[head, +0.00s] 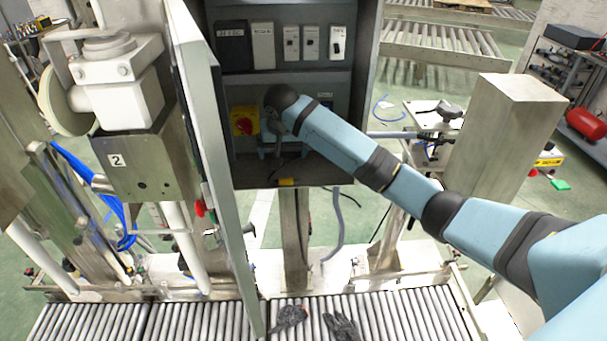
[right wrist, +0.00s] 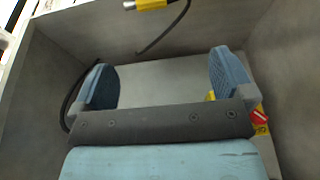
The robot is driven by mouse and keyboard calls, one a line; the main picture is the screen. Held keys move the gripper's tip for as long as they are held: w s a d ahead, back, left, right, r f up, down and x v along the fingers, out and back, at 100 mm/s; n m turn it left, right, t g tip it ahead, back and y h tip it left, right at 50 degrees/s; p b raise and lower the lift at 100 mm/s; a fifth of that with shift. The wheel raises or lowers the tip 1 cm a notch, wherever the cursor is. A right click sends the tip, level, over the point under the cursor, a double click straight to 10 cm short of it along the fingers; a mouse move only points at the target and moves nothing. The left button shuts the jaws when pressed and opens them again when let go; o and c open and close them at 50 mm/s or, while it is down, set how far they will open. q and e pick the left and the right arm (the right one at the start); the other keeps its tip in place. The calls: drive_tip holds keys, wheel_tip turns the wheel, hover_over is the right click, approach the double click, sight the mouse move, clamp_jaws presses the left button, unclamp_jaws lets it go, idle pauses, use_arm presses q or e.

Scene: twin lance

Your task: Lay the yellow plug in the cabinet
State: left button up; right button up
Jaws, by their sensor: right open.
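The grey cabinet (head: 362,75) stands open in the head view, with its door (head: 215,150) swung toward me on the left. The yellow plug (head: 287,182) lies at the front edge of the cabinet floor. In the right wrist view the plug (right wrist: 152,4) shows at the top edge, partly cut off, with a dark cable close by. My right gripper (right wrist: 165,85) is inside the cabinet, open and empty, its blue pads wide apart. It is apart from the plug. In the head view my wrist mostly hides this gripper. My left gripper is not in view.
A yellow switch with a red knob (head: 243,122) is on the cabinet's back panel, close left of my right wrist. A row of breakers (head: 291,43) sits above. A roller conveyor (head: 120,322) with two dark gloves (head: 342,326) runs below. A steel post (head: 490,140) stands right.

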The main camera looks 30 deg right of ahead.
drive_tip(key=s+a+f+n+t+y, duration=0.25)
drive_tip(key=s+a+f, duration=0.25)
drive_tip(key=s+f, duration=0.45)
drive_tip(key=s+a+f+n+t+y, duration=0.1)
drive_tip(key=s+a+f+n+y, duration=0.15)
drive_tip(key=s+a+f, duration=0.75)
drive_tip(key=s+d+f+n+t, duration=0.1)
drive_tip(key=s+d+f+t, duration=0.1)
drive_tip(key=s, duration=0.7)
drive_tip(key=s+d+f+n+t, duration=0.1)
drive_tip(key=s+d+f+t, duration=0.1)
drive_tip(key=s+f, duration=0.3)
drive_tip(key=s, duration=0.4)
drive_tip(key=shift+d+n, duration=0.35)
drive_tip(key=shift+n, duration=0.05)
drive_tip(key=shift+f, duration=0.1)
drive_tip(key=shift+c, duration=0.5)
